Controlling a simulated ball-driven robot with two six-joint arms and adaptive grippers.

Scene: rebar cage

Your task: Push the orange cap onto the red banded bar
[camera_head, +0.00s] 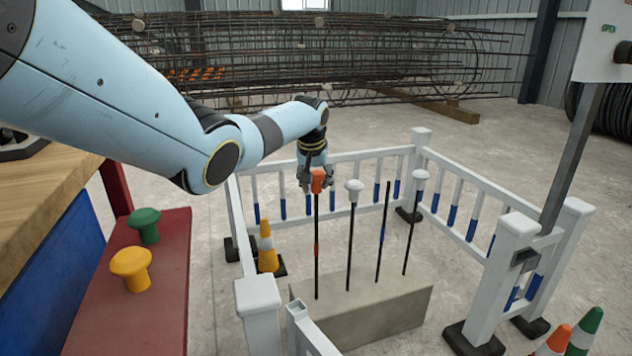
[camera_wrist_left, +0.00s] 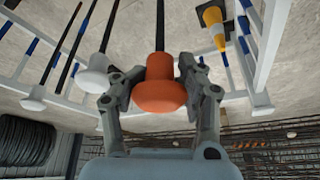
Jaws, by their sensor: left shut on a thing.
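The orange cap (camera_head: 318,181) is between the fingers of my left gripper (camera_head: 317,186), which is shut on it. In the left wrist view the cap (camera_wrist_left: 160,92) sits between both fingers (camera_wrist_left: 160,100), wide end toward the palm. The red banded bar (camera_head: 316,270) stands upright in the concrete block, at the left end of the row, with a red band partway up. The cap is over the bar's top and in line with it; the bar runs into the cap's narrow end. How deep it sits is hidden. My right gripper is not in view.
Beside it stand two bars with white caps (camera_head: 354,187) (camera_head: 420,176) and a bare blue-banded bar (camera_head: 382,236) in the concrete block (camera_head: 375,318). White railings (camera_head: 517,232) surround them. Green (camera_head: 145,222) and yellow (camera_head: 132,266) caps are on the red shelf (camera_head: 125,325).

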